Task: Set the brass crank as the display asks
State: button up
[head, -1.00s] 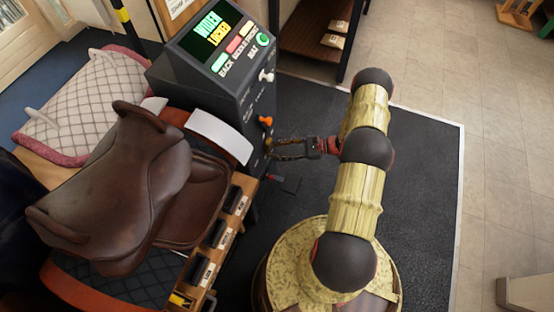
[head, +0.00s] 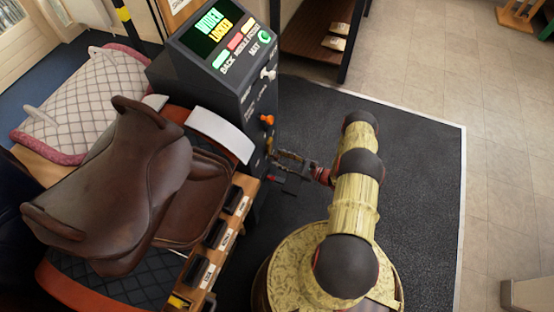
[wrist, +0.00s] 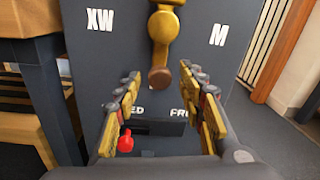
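The display (head: 212,24) on the dark cabinet reads "WIDER" in green and "LOCKED" in yellow. The brass crank (wrist: 164,28) is on the cabinet face in the wrist view, its arm hanging down to a brown knob (wrist: 160,77). Labels "XW" and "M" flank it. Below is a dark slot with a red-knobbed lever (wrist: 125,141) at its left end, under a partly hidden label ending "ED"; a label starting "FR" is at the right. My gripper (head: 278,160) is open and empty in front of the cabinet, its fingers (wrist: 162,84) on either side below the crank.
A brown saddle (head: 130,180) sits left of the cabinet (head: 222,85). A wooden rail (head: 226,222) with several dark blocks is close to the gripper's left. An orange knob (head: 266,120) is above the gripper. The dark mat (head: 415,170) to the right is clear.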

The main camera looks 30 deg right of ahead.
jog(key=shift+x, duration=1.05)
jog(key=shift+c, duration=1.3)
jog(key=c, duration=0.7)
grip_shut()
